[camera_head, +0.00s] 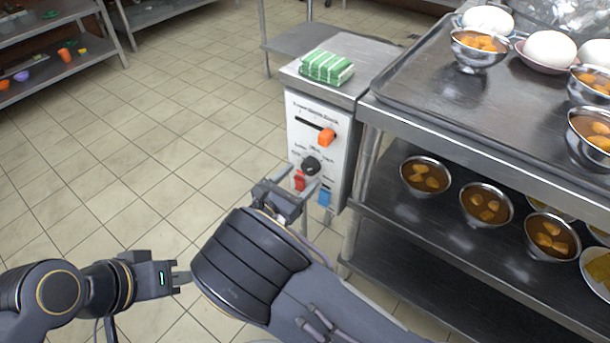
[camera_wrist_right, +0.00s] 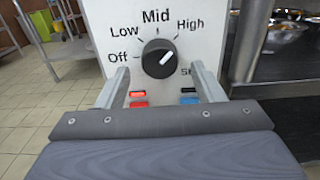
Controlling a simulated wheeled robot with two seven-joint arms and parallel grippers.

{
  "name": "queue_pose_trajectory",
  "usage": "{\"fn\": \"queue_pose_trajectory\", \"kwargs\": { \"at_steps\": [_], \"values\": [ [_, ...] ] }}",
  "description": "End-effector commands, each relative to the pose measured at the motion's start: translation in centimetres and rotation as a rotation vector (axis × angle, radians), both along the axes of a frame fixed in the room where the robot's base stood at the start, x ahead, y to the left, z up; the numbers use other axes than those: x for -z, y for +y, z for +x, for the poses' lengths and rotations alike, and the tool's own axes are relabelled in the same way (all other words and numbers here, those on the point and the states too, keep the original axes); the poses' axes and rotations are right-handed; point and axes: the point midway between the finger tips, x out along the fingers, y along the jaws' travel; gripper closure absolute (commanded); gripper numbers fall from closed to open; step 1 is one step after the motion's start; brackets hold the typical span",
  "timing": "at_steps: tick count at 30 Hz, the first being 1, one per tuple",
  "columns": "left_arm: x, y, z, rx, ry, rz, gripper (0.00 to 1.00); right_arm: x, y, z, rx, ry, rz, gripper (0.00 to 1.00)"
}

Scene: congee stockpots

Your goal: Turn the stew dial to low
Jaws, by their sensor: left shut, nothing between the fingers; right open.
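The stew dial is a round black knob (camera_head: 311,166) on the white front of a control box (camera_head: 318,110). In the right wrist view the dial (camera_wrist_right: 158,58) is ringed by the words Off, Low, Mid and High, and another label is partly hidden. Its white mark points up and right, toward High. My right gripper (camera_head: 297,184) is open just in front of and below the dial. In its wrist view its fingers (camera_wrist_right: 160,72) stand apart on either side of the dial's lower part, with nothing held. My left gripper (camera_head: 183,278) is shut and empty, low at the left.
An orange slider knob (camera_head: 326,136) sits above the dial; red (camera_head: 299,181) and blue (camera_head: 324,197) switches sit below. A green-striped cloth (camera_head: 327,66) lies on the box. A steel rack (camera_head: 400,95) with bowls stands close at right. Tiled floor (camera_head: 190,110) is open at left.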

Motion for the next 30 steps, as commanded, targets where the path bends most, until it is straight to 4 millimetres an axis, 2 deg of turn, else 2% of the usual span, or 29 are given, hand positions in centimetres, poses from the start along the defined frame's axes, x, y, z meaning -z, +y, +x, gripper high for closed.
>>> {"fn": "queue_pose_trajectory", "kwargs": {
  "at_steps": [6, 15, 25, 30],
  "values": [
    [0.7, 0.0, 0.0, 0.0, 0.0, 0.0, 1.0, 0.1, -1.2, 1.7, 0.001, 0.0, 0.002, 0.38],
    [0.7, 0.0, 0.0, 0.0, 0.0, 0.0, 1.0, 0.0, -1.3, 1.9, 0.0, 0.0, 0.001, 0.4],
    [0.7, 0.0, 0.0, 0.0, 0.0, 0.0, 1.0, 0.0, -1.3, 1.8, 0.0, 0.001, 0.002, 0.83],
    [0.4, 0.0, 0.0, 0.0, 0.0, 0.0, 1.0, -0.1, -1.3, 1.8, 0.0, 0.006, -0.005, 0.83]
  ]
}}
